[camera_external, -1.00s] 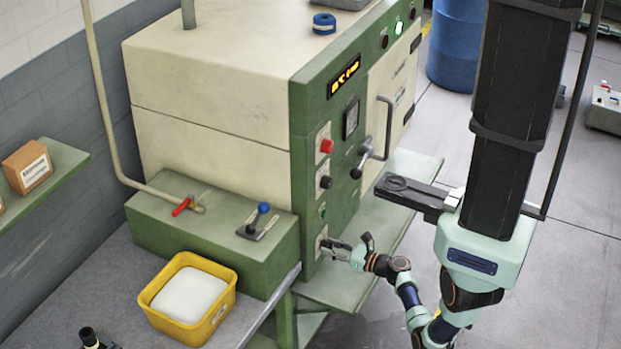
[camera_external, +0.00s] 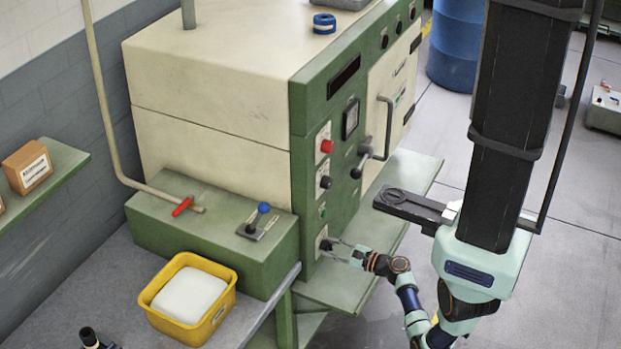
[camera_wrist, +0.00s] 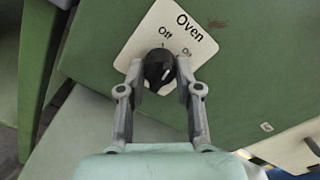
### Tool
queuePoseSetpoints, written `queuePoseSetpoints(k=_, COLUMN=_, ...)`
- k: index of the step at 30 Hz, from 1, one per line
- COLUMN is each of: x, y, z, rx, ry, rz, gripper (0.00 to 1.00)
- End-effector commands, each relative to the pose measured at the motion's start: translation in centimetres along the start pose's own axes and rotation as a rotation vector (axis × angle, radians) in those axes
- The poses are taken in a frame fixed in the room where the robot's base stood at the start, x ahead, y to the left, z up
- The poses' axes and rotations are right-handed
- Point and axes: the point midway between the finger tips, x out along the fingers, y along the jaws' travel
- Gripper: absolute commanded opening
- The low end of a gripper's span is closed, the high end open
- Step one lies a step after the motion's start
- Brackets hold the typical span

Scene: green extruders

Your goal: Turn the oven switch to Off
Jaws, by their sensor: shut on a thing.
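The oven switch is a black knob (camera_wrist: 158,66) on a white plate (camera_wrist: 143,38) marked "Oven", "Off" and "On". Its light pointer line is small, and I cannot tell its exact direction. My gripper (camera_wrist: 157,83) is shut on the knob, one finger on each side. In the external view the knob (camera_external: 326,244) is low on the green front panel of the oven (camera_external: 312,105), with my gripper (camera_external: 338,251) at it. The display (camera_external: 344,77) high on that panel is dark.
A red knob (camera_external: 327,146) and a black knob (camera_external: 325,182) sit above the switch. The door handle (camera_external: 386,125) sticks out at the right. A green shelf (camera_external: 345,285) lies below the gripper. A yellow bin (camera_external: 222,318) stands at the left.

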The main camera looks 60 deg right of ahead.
Motion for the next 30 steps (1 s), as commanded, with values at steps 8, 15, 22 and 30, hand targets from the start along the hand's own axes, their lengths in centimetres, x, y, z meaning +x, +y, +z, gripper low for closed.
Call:
queuePoseSetpoints(k=8, x=0.00, y=0.07, z=-0.13, rx=-0.200, ry=-0.001, rz=-0.001, gripper=0.00)
queuePoseSetpoints(k=15, x=0.00, y=-0.02, z=-0.04, rx=-0.302, ry=0.000, rz=0.000, gripper=0.00)
queuePoseSetpoints(k=22, x=0.00, y=-0.07, z=0.01, rx=-0.340, ry=0.000, rz=0.000, gripper=0.00)
queuePoseSetpoints(k=30, x=0.00, y=-0.09, z=0.03, rx=-0.344, ry=0.000, rz=0.000, gripper=0.00)
